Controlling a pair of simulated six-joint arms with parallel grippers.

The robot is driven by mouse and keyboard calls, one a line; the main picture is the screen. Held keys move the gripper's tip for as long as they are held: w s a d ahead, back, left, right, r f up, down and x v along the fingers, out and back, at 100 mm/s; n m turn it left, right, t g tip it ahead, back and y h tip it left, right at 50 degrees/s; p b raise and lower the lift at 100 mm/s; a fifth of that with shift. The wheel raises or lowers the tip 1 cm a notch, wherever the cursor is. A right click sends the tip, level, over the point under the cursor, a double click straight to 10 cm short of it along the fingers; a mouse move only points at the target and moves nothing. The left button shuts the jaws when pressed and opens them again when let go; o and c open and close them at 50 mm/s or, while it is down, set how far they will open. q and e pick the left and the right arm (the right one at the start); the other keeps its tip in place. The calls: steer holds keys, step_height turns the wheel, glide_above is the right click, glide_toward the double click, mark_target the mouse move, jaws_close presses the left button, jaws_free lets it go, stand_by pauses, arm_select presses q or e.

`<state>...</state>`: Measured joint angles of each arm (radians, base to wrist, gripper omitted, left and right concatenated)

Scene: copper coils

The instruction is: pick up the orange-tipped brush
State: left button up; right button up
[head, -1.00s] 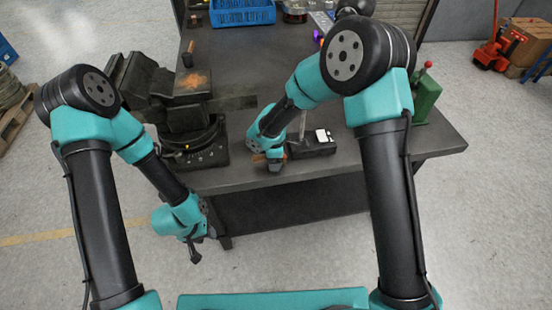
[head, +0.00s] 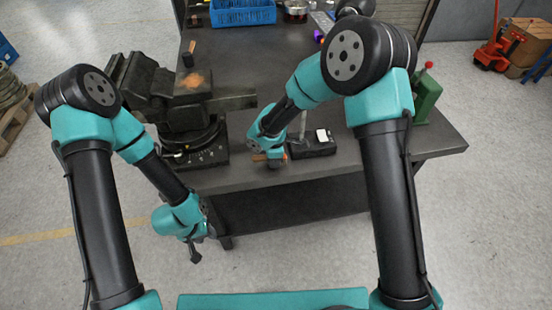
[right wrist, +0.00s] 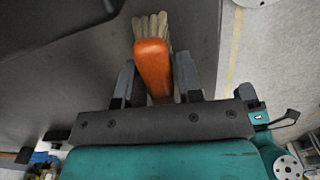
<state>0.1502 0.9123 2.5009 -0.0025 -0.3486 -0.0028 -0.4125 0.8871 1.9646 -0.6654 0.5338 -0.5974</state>
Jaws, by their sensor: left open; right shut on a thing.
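The brush has an orange end and pale bristles. In the right wrist view the orange part (right wrist: 153,62) sits between the fingers of my right gripper (right wrist: 157,82), with the bristles (right wrist: 151,25) beyond it. In the head view my right gripper (head: 272,161) is low at the table's front edge, shut on the brush, and a bit of orange (head: 285,156) shows beside it. The rest of the brush is mostly hidden there. My left gripper (head: 196,250) is open and empty, hanging in front of the table, apart from the brush.
A dark vise (head: 185,110) with orange dust on top stands left on the grey table (head: 270,65). A black box with a white label (head: 320,143) lies just right of my right gripper. A blue crate (head: 242,13) and a green device (head: 426,96) stand farther off.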

steer(key=shift+r, duration=0.1)
steer(key=shift+r, duration=0.85)
step_height(320, 180, up, 2)
steer(key=s+r, duration=0.1)
steer(key=s, duration=1.5)
steer(key=shift+a, duration=0.25)
steer(key=o, duration=0.5)
steer(key=shift+c, duration=0.2)
steer(key=c, duration=0.3)
steer(key=shift+c, duration=0.2)
